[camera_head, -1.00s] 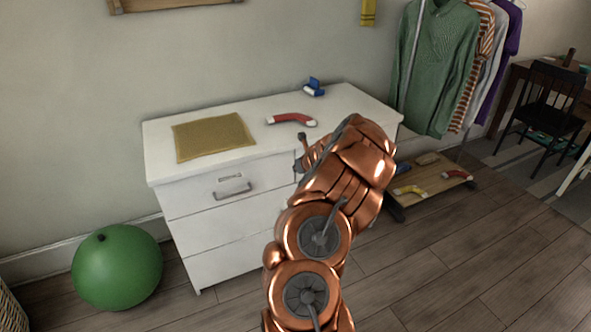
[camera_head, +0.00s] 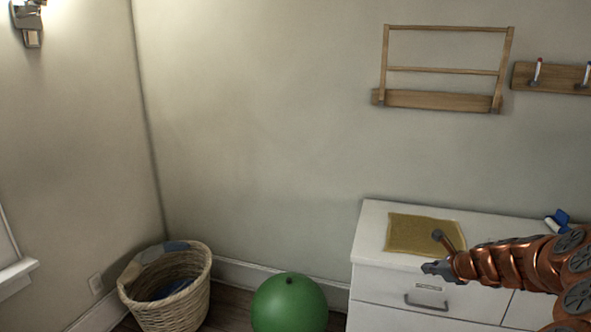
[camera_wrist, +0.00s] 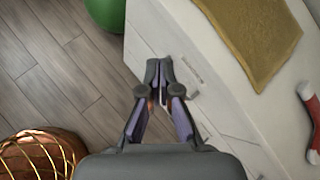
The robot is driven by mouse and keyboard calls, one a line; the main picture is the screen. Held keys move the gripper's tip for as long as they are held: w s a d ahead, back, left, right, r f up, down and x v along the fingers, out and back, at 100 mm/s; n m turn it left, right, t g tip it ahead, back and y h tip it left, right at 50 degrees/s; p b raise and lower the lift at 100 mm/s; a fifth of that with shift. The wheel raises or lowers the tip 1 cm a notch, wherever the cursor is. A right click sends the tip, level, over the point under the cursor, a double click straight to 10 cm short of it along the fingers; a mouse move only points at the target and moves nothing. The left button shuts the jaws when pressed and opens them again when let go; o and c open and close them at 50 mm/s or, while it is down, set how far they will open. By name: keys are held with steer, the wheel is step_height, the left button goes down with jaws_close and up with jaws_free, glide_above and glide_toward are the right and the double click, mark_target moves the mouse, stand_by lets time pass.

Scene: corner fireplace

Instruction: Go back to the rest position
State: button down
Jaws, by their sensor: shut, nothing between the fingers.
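My gripper (camera_head: 430,267) is at the right of the head view, in front of the white chest of drawers (camera_head: 396,310), at the end of my copper arm reaching in from the right edge. In the wrist view my gripper (camera_wrist: 160,72) has its fingertips together with nothing between them. The fingers show over the chest's drawer front, near a handle; I cannot tell the exact gap to it.
A yellow cloth (camera_head: 405,235) lies on the chest top, with a blue object (camera_head: 560,220) farther right. A red-and-white curved object (camera_wrist: 311,112) shows in the wrist view. A green ball (camera_head: 288,305) and wicker basket (camera_head: 180,308) stand left. Wooden floor (camera_wrist: 60,60) is open beside the chest.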

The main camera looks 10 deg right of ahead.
steer(key=s+a+r+n+g+y+p, duration=0.15)
steer(key=s+a+r+n, duration=0.35)
steer(key=a, duration=0.7)
steer(key=s+a+r+n+g+y, duration=0.1)
steer(key=a+r+n+g+y, duration=0.1)
steer(key=a+n, duration=0.75)
steer(key=s+a+r+n+g, duration=0.2)
steer(key=s+a+n+g, duration=0.3)
steer(key=s+a, duration=0.7)
steer(key=s+d+n+g+h+p, duration=0.1)
steer(key=s+n, duration=0.4)
steer(key=s, duration=0.6)
steer(key=s+n+g+h+p, duration=0.1)
steer(key=s+n, duration=0.4)
steer(key=s, duration=0.7)
steer(key=g+h, duration=0.1)
steer(key=h, duration=0.1)
steer(key=shift+s+d+f+h+p, duration=0.2)
steer(key=shift+d+h+p, duration=0.1)
steer(key=shift+d+h, duration=0.05)
steer(key=shift+n, duration=0.25)
